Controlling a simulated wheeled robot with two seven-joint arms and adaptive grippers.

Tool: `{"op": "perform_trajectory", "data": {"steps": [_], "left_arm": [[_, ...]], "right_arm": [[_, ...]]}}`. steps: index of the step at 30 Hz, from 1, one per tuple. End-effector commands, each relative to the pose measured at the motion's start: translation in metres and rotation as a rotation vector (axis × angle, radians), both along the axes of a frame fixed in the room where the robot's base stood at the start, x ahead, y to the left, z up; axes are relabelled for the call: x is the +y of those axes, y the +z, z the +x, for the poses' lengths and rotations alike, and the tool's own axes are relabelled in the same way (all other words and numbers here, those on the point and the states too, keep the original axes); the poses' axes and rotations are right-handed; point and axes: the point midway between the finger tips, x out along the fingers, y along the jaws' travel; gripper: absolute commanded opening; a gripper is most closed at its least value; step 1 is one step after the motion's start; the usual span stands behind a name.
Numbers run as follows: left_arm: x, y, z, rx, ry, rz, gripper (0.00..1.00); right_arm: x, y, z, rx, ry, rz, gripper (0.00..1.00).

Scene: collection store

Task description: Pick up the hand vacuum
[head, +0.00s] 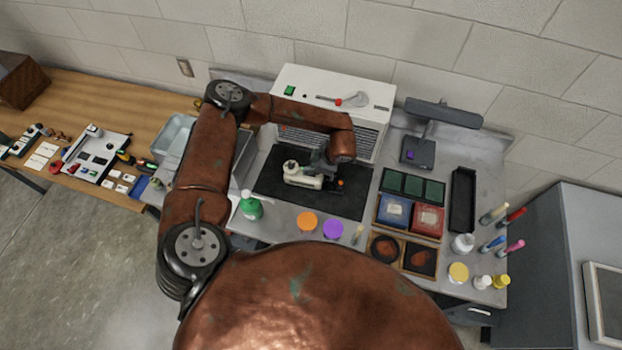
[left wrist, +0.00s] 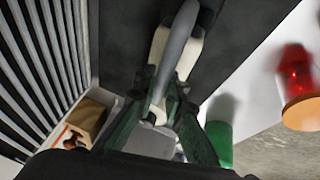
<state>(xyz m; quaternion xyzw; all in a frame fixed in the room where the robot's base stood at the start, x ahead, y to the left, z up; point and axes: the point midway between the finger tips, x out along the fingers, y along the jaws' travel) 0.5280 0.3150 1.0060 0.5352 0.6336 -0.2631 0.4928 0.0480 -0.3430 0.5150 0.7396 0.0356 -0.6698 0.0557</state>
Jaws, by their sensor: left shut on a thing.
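The hand vacuum (head: 300,177) is a small cream-white body with a dark part, over the black mat (head: 350,203) in the middle of the grey bench. I cannot tell whether it touches the mat or is just above it. My left gripper (head: 320,169) reaches down to it from the right and is shut on it. In the left wrist view the vacuum's grey handle (left wrist: 180,42) runs between the green fingers, with its cream body beside it. The fingers hide part of it. My right gripper is in no view.
A white vented cabinet (head: 330,88) stands behind the mat. Colour trays (head: 411,215) and a black tray (head: 462,200) lie to the right. A grey lamp (head: 440,112) stands back right.

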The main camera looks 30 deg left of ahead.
Motion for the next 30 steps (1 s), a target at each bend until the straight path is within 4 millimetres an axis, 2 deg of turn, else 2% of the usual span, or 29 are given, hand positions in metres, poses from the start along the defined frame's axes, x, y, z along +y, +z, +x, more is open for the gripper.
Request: {"op": "perform_trajectory", "data": {"steps": [13,17,30], "left_arm": [[0.0,0.002,0.002,-0.004,0.0,0.0,0.0],[0.0,0.01,0.002,-0.004,-0.001,-0.001,0.0],[0.0,0.085,0.002,-0.004,0.0,-0.001,0.0]], "right_arm": [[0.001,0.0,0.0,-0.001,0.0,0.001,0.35],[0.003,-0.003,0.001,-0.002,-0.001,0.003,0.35],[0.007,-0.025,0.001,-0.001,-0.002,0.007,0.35]]}}
